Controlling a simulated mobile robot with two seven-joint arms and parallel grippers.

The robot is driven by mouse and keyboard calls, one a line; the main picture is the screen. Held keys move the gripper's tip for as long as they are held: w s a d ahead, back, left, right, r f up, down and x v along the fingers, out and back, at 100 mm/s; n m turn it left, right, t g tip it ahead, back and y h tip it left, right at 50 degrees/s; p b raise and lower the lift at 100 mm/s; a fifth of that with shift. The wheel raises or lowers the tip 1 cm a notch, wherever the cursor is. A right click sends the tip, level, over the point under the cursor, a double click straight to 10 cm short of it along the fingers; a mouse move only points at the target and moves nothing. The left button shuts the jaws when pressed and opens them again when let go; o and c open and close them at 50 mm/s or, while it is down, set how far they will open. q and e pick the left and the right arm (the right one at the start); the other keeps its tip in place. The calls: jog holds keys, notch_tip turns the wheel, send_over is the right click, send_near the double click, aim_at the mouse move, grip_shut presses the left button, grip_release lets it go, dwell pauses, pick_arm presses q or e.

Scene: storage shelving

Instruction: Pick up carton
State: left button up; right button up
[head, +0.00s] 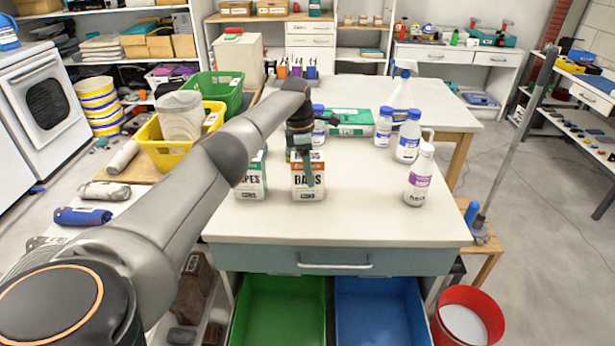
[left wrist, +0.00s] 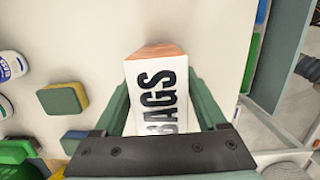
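The carton marked BAGS (head: 308,187) is white with a dark orange band and stands upright near the front of the white table, left of its middle. My left gripper (head: 311,165) reaches down over it, with one finger in front of its printed face. In the left wrist view the carton (left wrist: 158,95) lies between the two green fingers of the gripper (left wrist: 160,92). The fingers are very close to its sides; whether they press on it cannot be told. A similar white and green carton (head: 251,181) stands just to its left. My right gripper is not in view.
White bottles (head: 408,138) and a purple-labelled bottle (head: 419,177) stand to the right, with a spray bottle (head: 401,95) behind. A green and white pack (head: 350,122) lies behind the carton. A yellow basket (head: 180,157) is at the left. The table between carton and purple-labelled bottle is clear.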

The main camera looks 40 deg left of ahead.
pick_arm(q)
jog(key=c, duration=1)
